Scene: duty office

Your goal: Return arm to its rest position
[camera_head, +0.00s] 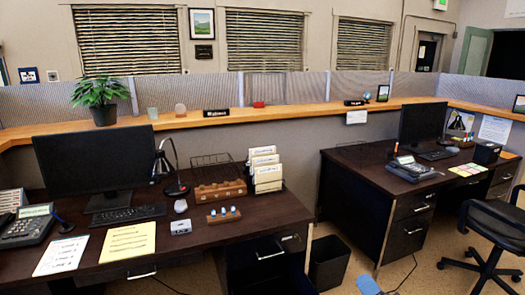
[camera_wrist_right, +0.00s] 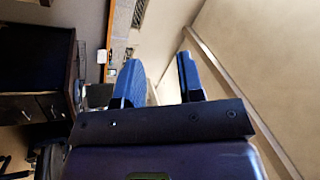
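My right gripper (camera_head: 369,286) shows only as a small blue tip at the bottom edge of the head view, over the floor to the right of the black bin. In the right wrist view my right gripper (camera_wrist_right: 159,78) has its two blue fingers spread apart, with nothing held between them. The rest of the right arm is out of the head view. My left gripper is in neither view.
A dark desk (camera_head: 215,236) with a monitor (camera_head: 95,162) and papers stands at left. A black bin (camera_head: 329,262) stands beside it. A second desk (camera_head: 350,165) and an office chair (camera_head: 490,228) are at right. Open floor (camera_head: 432,268) lies between.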

